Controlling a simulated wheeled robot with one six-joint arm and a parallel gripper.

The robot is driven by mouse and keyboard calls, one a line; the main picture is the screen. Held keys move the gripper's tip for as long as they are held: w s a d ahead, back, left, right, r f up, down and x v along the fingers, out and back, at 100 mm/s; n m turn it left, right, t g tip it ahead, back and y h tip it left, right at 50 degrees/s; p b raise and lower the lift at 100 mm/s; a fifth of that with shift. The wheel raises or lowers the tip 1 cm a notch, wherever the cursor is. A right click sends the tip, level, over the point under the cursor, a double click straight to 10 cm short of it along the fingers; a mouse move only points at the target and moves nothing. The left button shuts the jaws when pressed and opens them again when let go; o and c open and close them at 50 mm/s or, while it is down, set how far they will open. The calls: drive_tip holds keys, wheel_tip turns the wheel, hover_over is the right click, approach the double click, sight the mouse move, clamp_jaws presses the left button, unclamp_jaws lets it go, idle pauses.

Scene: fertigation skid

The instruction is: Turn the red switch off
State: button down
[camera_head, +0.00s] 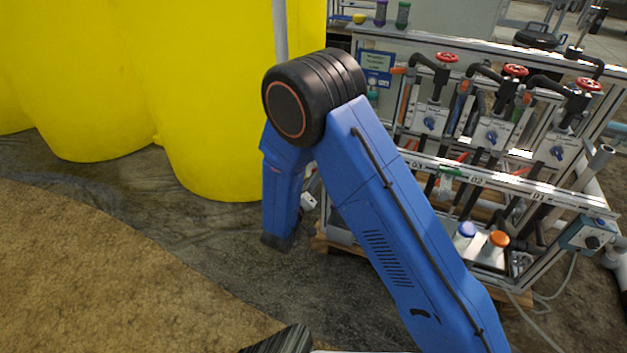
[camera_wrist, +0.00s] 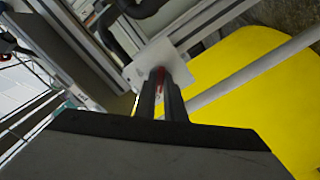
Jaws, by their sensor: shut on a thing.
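The red switch (camera_wrist: 158,75) shows in the wrist view as a small red piece in front of a pale plate (camera_wrist: 157,62). My gripper (camera_wrist: 161,84) points at the plate, its two dark fingers shut on the red switch. The fingers hide most of the switch, so its exact angle is hard to tell. In the head view my blue arm hides the gripper and the red switch.
The skid's frame (camera_head: 487,182) stands at the right, with red-handled valves (camera_head: 515,70) and blue knobs (camera_head: 491,136). Large yellow tanks (camera_head: 215,120) stand behind my arm at the left. Bare ground (camera_head: 110,270) is open at the front left.

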drive_tip(key=c, duration=1.8)
unclamp_jaws()
drive_tip(key=shift+c, duration=0.2)
drive_tip(key=shift+s+a, duration=0.1)
drive_tip(key=v, duration=1.7)
drive_tip(key=shift+s, duration=0.15)
